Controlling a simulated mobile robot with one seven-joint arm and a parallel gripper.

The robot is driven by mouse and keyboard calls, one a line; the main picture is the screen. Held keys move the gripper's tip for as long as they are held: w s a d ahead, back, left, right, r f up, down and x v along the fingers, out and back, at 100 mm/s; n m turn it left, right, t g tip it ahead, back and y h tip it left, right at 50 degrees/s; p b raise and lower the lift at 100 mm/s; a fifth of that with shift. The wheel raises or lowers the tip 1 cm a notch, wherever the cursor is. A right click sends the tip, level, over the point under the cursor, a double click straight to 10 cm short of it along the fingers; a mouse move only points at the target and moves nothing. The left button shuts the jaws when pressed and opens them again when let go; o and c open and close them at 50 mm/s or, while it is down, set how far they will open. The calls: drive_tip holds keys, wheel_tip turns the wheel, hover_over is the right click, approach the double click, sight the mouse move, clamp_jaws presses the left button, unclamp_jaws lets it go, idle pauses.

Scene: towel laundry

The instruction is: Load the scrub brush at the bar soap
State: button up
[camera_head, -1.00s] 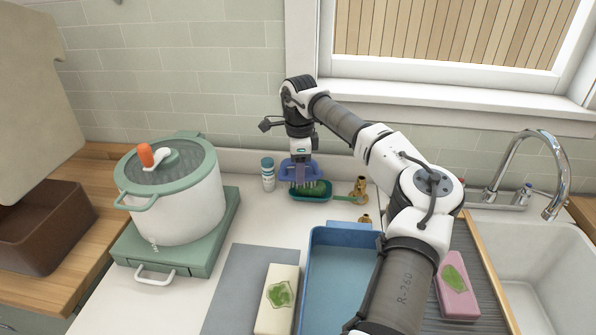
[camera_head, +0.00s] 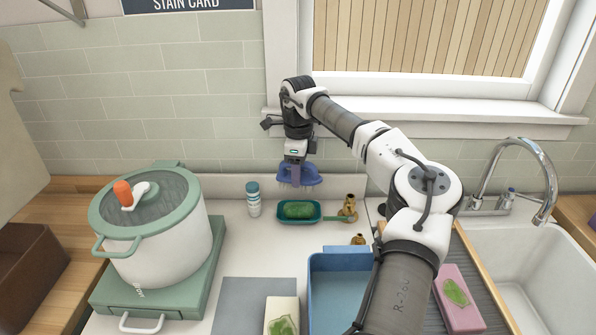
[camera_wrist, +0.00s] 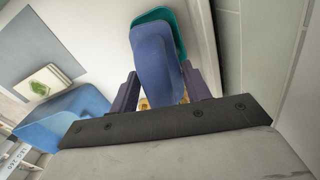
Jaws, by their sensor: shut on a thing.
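The scrub brush (camera_head: 299,176), blue-purple with bristles facing down, is held in my gripper (camera_head: 297,160) above the counter. In the wrist view the brush (camera_wrist: 157,60) sits between the two dark fingers, and my gripper is shut on it. The green bar soap (camera_head: 298,209) lies in a teal dish (camera_head: 285,220) with a handle to its right, just below the brush. In the head view a gap shows between bristles and soap. In the wrist view the teal dish (camera_wrist: 178,38) shows behind the brush, which hides the soap.
A capped bottle (camera_head: 253,198) stands left of the dish, and small brass pieces (camera_head: 349,206) stand right. A blue basin (camera_head: 335,262) is in front. A green-marked cream block (camera_head: 272,317) and pink block (camera_head: 469,312), a large pot (camera_head: 165,250) and a sink (camera_head: 560,260) are farther off.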

drive_tip(key=shift+f, duration=2.95)
drive_tip(key=shift+f, duration=0.5)
drive_tip(key=shift+r, duration=3.55)
drive_tip(key=shift+r, duration=0.1)
